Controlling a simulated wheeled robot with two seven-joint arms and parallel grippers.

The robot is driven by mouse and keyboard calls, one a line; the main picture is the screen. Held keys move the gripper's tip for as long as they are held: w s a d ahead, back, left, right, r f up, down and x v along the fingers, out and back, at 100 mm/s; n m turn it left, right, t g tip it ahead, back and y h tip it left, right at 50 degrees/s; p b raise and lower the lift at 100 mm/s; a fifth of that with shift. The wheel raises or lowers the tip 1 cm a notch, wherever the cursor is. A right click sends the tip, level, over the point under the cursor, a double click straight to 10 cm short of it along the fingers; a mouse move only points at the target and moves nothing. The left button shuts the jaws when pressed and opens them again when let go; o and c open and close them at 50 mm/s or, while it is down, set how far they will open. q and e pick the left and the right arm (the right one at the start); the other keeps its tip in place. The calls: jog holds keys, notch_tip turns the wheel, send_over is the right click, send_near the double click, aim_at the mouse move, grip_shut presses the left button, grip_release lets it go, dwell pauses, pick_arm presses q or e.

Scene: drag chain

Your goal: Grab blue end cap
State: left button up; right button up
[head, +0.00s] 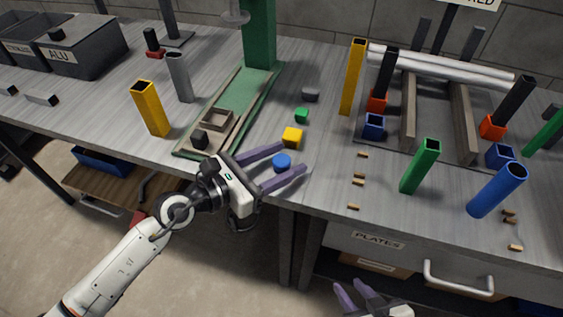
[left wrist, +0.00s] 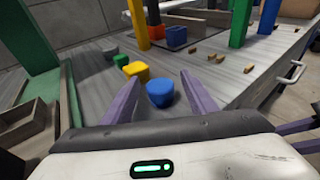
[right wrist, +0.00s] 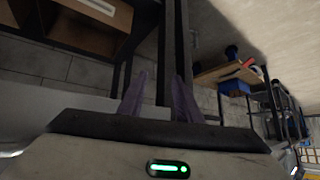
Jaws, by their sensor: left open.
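The blue end cap (head: 282,161) is a small round piece on the grey tabletop near its front edge. It also shows in the left wrist view (left wrist: 160,92), ahead of and between the finger lines. My left gripper (head: 285,158) is open, with its purple fingers on either side of the blue cap; I cannot tell whether they touch it. My right gripper (head: 355,298) is low in front of the bench, below the tabletop. In the right wrist view its two purple fingers (right wrist: 160,95) stand apart with nothing between them.
A yellow cap (head: 292,137), a green cap (head: 301,115) and a grey cap (head: 311,94) lie behind the blue one. A green press base (head: 240,95) is to the left. Upright coloured tubes, such as a green one (head: 420,166), stand to the right.

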pick_arm(q)
jog(key=c, duration=1.1)
